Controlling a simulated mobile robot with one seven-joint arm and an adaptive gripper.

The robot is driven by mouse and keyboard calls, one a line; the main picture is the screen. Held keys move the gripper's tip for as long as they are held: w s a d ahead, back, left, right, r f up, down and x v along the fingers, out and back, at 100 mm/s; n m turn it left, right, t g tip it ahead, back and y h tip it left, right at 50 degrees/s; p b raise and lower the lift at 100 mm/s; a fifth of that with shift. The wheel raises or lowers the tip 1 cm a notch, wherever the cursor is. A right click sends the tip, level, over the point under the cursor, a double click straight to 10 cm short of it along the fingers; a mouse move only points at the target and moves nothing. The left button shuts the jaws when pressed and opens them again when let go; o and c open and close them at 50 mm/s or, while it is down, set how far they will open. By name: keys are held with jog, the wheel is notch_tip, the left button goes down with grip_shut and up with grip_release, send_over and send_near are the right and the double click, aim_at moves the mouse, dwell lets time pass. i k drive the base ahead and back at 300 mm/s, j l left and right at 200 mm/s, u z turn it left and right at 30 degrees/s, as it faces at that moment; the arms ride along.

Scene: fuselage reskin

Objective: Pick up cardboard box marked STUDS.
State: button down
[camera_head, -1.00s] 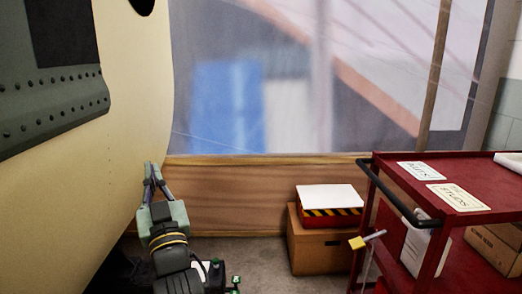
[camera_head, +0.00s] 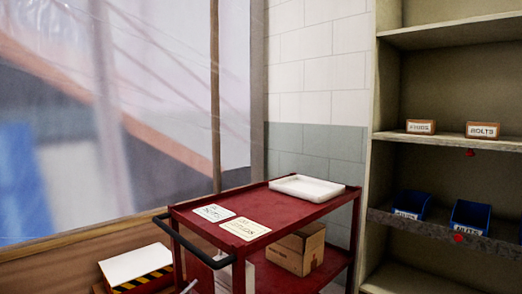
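No box in view can be clearly read as STUDS. Two small cardboard boxes with white labels stand on the upper shelf at the right: the right one (camera_head: 482,130) reads BOLTS, and the left one (camera_head: 420,126) has lettering too small to read surely. A larger cardboard box (camera_head: 296,250) sits on the lower deck of the red cart (camera_head: 310,212); I see no readable name on it. My gripper is not in view now.
The cart top carries two flat label cards (camera_head: 245,229) and a white tray (camera_head: 307,188); bare red surface lies between. Blue bins (camera_head: 411,204) stand on the rack's (camera_head: 398,85) lower shelf. A yellow-black striped box (camera_head: 140,274) is at lower left.

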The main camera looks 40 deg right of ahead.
aim_at(422, 126)
jog(key=z, duration=2.2)
jog(key=i+l, duration=0.15)
jog(key=l, duration=0.2)
jog(key=i+l+u, duration=0.1)
jog(key=i+l, duration=0.25)
jog(key=l, duration=0.3)
jog(key=i+l, duration=0.15)
jog(key=l, duration=0.2)
jog(key=i+l+u, duration=0.1)
jog(key=l, duration=0.25)
jog(key=i, duration=0.05)
